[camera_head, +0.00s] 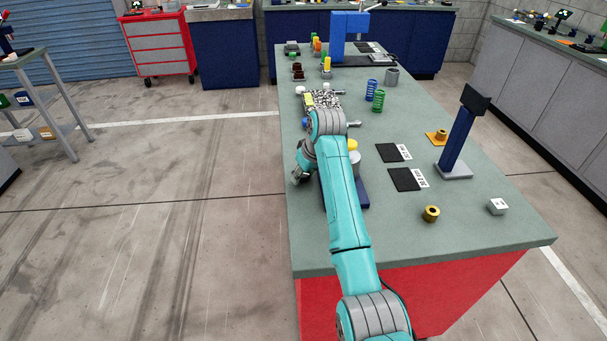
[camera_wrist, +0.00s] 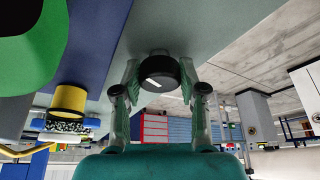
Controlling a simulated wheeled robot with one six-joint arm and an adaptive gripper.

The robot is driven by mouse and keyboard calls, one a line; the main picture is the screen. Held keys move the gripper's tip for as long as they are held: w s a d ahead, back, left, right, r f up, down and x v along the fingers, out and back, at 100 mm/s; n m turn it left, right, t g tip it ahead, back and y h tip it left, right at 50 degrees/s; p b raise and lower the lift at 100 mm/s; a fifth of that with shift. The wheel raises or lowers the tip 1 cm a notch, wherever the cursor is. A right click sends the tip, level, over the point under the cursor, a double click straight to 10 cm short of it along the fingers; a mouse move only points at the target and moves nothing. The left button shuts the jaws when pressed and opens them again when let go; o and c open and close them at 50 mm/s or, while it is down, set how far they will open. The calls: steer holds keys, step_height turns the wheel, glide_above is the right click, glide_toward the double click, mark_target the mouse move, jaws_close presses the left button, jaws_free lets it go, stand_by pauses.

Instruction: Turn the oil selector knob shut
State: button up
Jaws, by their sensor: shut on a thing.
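In the wrist view, a round black knob (camera_wrist: 158,70) with a short slanted white mark on its face sits on a grey-green surface. My gripper (camera_wrist: 160,76) has one finger on each side of the knob, shut on it near the fingertips. The knob cannot be made out there, as my arm and gripper cover that spot.
In the head view, a yellow-topped cylinder (camera_head: 352,145) and a blue base (camera_head: 362,194) stand close right of my arm. Green and blue springs (camera_head: 378,101), a blue post (camera_head: 457,140) and a brass bushing (camera_head: 431,213) stand on the bench (camera_head: 440,243).

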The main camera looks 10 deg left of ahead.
steer(key=n, duration=0.2)
steer(key=n+g+y, duration=0.1)
steer(key=n, duration=0.1)
steer(key=shift+n+g, duration=0.3)
steer(key=shift+n, duration=0.1)
stand_by(0.4)
steer(key=o, duration=0.8)
steer(key=shift+o, duration=0.2)
steer(key=v, duration=1.2)
